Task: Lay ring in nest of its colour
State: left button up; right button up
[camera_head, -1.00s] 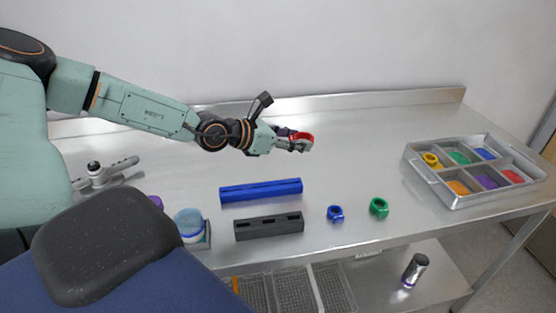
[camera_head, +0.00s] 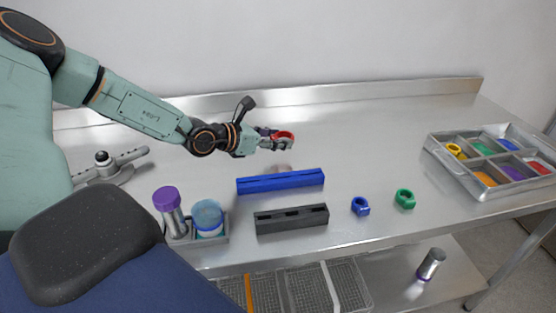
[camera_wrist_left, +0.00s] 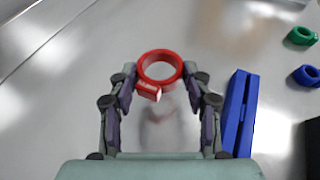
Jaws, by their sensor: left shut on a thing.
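My left gripper (camera_head: 278,141) is shut on a red ring (camera_head: 285,135) and holds it above the steel table. In the left wrist view the ring (camera_wrist_left: 160,68) sits between the two fingertips, its hole showing. A blue ring (camera_head: 360,207) and a green ring (camera_head: 405,199) lie on the table at the front right. The grey tray (camera_head: 461,188) at the far right has coloured nests. A yellow ring (camera_head: 454,150) lies in its yellow compartment. The red nest (camera_head: 540,167) is at the tray's right end. My right gripper is not in view.
A blue slotted bar (camera_head: 281,182) and a dark grey slotted block (camera_head: 291,219) lie in front of the gripper. A holder with a purple-capped container (camera_head: 167,200) and a blue-lidded jar (camera_head: 208,217) stands front left. The table's back strip is clear.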

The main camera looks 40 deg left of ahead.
aim_at(276, 161)
pick_arm(q)
jog(key=shift+a+f, duration=0.1)
jog(key=shift+f, duration=0.5)
jog(key=shift+s+d+f+b, duration=0.1)
jog(key=shift+s+d+b, duration=0.1)
jog(key=shift+d+b, duration=0.1)
notch_tip(276, 161, down, 3)
jog(key=shift+f+b, duration=0.15)
jog(key=shift+b, duration=0.75)
jog(key=shift+w+a+f, duration=0.1)
jog(key=shift+w+a, duration=0.05)
jog(key=shift+a, duration=0.1)
jog(key=shift+s+d, duration=0.15)
jog(key=shift+s, duration=0.05)
jog(key=o, duration=0.6)
jog(key=shift+c, duration=0.2)
jog(key=o, duration=0.3)
jog(key=shift+w+f, duration=0.1)
jog(key=shift+f, duration=0.05)
jog(key=shift+o, duration=0.7)
